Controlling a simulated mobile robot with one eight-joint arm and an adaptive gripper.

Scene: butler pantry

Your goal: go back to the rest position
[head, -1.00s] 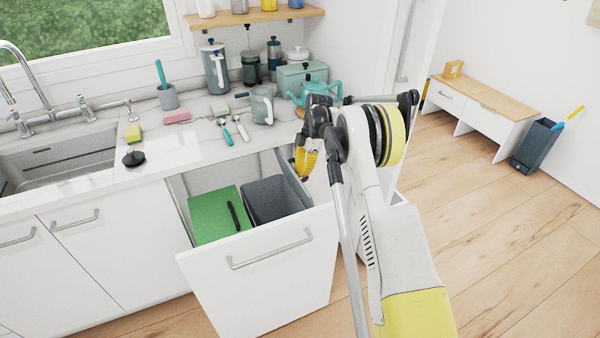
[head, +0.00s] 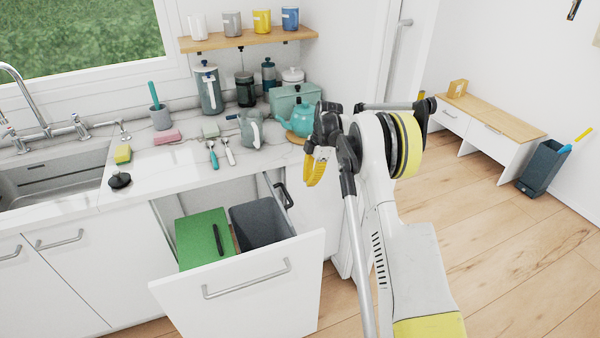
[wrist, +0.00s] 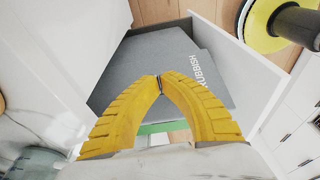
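My gripper (head: 316,168) has yellow fingers and hangs beside the counter's right end, near the back right of the open drawer in the head view. In the wrist view the two fingertips (wrist: 160,82) meet, with nothing visible held between them. The wrist view looks down over a dark grey surface (wrist: 150,55) lettered RUBBISH, with a strip of green showing between the fingers.
The counter (head: 185,182) carries a teal kettle (head: 300,118), a mug (head: 250,130), sponges and utensils near my arm. A shelf (head: 245,40) with mugs is above. A low bench (head: 490,115) and a dark bin (head: 543,168) stand right. Wooden floor on the right is clear.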

